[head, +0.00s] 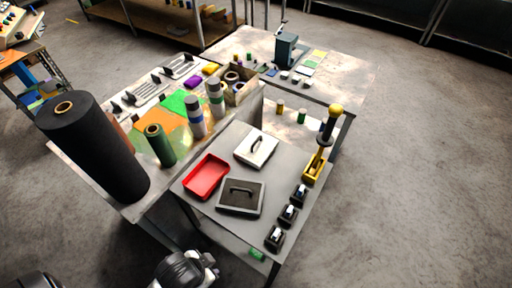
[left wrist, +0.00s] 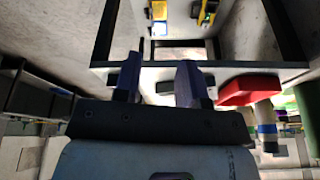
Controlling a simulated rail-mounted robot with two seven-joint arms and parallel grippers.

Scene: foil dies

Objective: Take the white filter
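A white square plate with a dark handle (head: 261,143) lies flat on the grey table (head: 226,146); I cannot tell for sure whether it is the white filter. A similar dark grey plate with a handle (head: 241,197) lies in front of it, and a red tray (head: 206,176) is to its left. In the left wrist view my left gripper (left wrist: 160,82) has its two fingers apart with nothing between them. It points toward the table's framework, and the red tray (left wrist: 247,91) shows to the right.
Several black tape dispensers (head: 289,214) line the table's right side, with a yellow stand (head: 315,168) behind them. A large black roll (head: 93,148) and a green roll (head: 160,145) stand on the left table. Open floor (head: 420,190) lies to the right.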

